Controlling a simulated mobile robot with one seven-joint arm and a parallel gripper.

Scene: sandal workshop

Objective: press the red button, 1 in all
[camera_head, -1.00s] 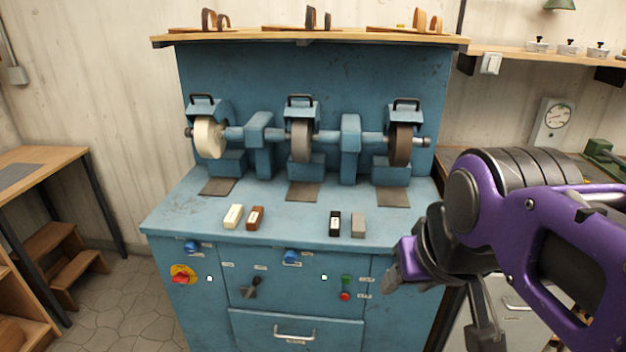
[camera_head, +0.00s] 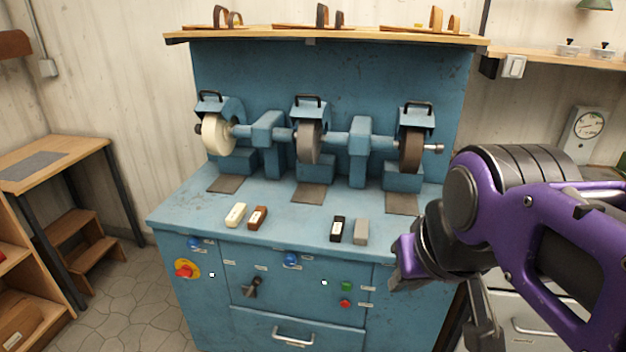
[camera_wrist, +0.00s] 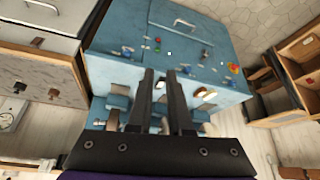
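The red button (camera_head: 345,303) is a small round button on the front panel of the blue grinding machine (camera_head: 320,330), just below a green button (camera_head: 346,286). In the wrist view the red button (camera_wrist: 158,40) is small, beyond and above the fingertips. My gripper (camera_head: 396,278) is in front of the machine, to the right of the button in the head view and apart from it. In the wrist view its two dark fingers (camera_wrist: 161,72) have a gap between them with nothing held.
A red knob on a yellow plate (camera_head: 187,269), blue knobs and a dark lever (camera_head: 252,287) share the panel. A drawer handle (camera_head: 293,336) sticks out below. Several small blocks lie on the machine top near its front edge. Clear floor lies at left.

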